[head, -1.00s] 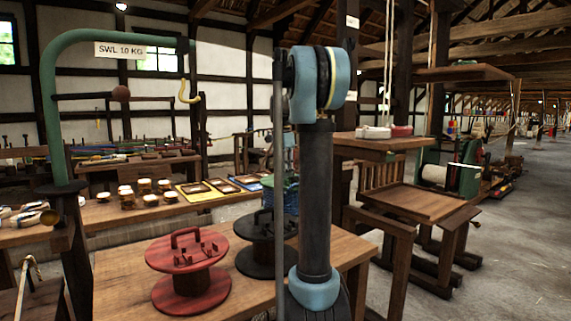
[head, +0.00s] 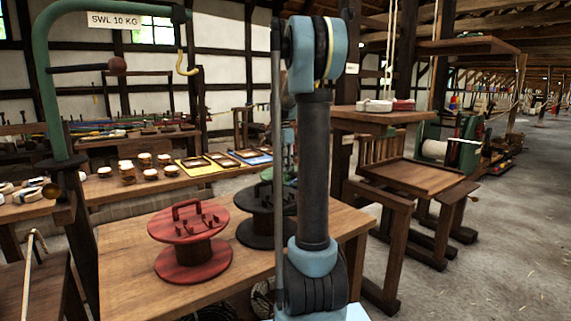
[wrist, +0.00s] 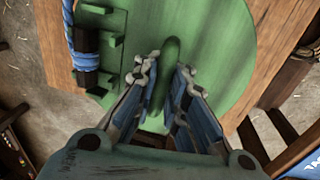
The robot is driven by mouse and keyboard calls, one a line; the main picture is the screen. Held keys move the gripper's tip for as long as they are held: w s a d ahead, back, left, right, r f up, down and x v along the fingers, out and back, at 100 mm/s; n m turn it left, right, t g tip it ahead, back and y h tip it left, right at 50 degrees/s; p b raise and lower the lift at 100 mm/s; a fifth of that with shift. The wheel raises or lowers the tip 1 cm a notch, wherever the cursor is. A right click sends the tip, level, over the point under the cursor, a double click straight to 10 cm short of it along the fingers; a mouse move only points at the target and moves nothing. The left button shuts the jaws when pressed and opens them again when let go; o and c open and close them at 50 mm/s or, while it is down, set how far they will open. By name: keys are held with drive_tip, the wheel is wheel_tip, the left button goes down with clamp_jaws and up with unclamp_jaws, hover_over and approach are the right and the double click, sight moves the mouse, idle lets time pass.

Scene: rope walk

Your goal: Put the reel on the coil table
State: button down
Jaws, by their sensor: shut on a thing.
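The green reel (wrist: 222,50) fills the middle of the wrist view, seen from above, with a green handle across its top disc and green pegs at the left. Blue rope (wrist: 84,45) shows beside the pegs. My gripper (wrist: 168,65) is shut on the handle. In the head view my arm hides the gripper and most of the reel; a bit of green (head: 268,174) shows behind the dark reel. Wood (wrist: 270,20) lies beneath the reel in the wrist view; whether they touch I cannot tell. Which table is the coil table I cannot tell.
A red reel (head: 190,240) and a dark reel (head: 262,225) stand on the near wooden table (head: 125,265). A green crane post (head: 52,100) rises at the left. A tray-topped stand (head: 412,178) is at the right. Open floor (head: 500,240) lies beyond it.

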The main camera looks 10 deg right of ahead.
drive_tip(key=c, duration=1.6)
unclamp_jaws()
drive_tip(key=shift+c, duration=0.2)
wheel_tip(320, 180, up, 12)
drive_tip(key=w, duration=0.1)
drive_tip(key=shift+w+a, duration=0.3)
drive_tip(key=shift+a, duration=0.05)
